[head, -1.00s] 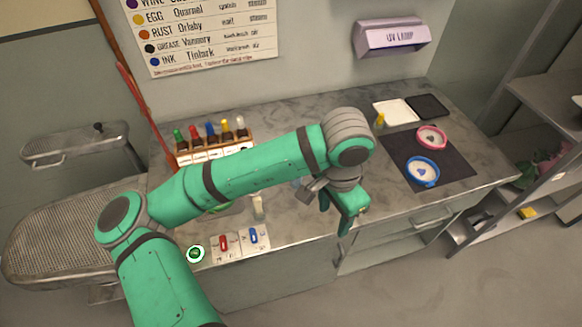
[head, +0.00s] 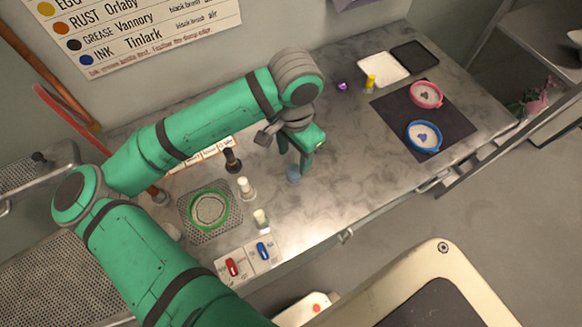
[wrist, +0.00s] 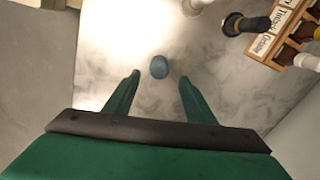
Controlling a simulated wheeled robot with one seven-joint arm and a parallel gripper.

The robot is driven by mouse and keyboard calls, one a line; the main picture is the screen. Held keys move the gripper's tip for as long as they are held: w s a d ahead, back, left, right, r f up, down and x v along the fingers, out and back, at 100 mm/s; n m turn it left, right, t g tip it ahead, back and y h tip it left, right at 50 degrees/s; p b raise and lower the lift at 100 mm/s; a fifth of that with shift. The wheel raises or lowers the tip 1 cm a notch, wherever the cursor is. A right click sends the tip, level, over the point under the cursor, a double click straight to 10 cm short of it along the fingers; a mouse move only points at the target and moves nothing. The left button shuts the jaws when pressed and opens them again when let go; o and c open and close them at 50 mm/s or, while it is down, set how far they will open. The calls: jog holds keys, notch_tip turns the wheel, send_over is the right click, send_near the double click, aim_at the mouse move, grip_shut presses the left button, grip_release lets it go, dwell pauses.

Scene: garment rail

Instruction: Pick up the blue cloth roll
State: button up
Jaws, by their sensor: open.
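The blue cloth roll (wrist: 159,67) shows in the wrist view as a small rounded blue piece on the marble counter, ahead of and between the fingertips. In the head view the blue cloth roll (head: 293,174) is on the counter, partly hidden beside a finger. My gripper (head: 294,168) is open over the counter in the head view. In the wrist view my gripper (wrist: 157,77) has its two green fingers spread apart, with nothing between them. The roll is not held.
A black-topped brush (head: 232,160) and white-topped bottles (head: 245,188) stand left of my gripper. A green-rimmed hoop (head: 209,210) lies on a perforated plate. Red and blue switches (head: 248,258) sit at the front edge. Pink and blue hoops (head: 424,136) lie on a dark mat at right.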

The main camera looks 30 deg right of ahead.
aim_at(295, 168)
jog(key=shift+s+d+f, duration=0.1)
jog(key=shift+f, duration=3.8)
jog(key=shift+c, duration=0.6)
jog(key=c, duration=1.1)
jog(key=shift+r, duration=0.2)
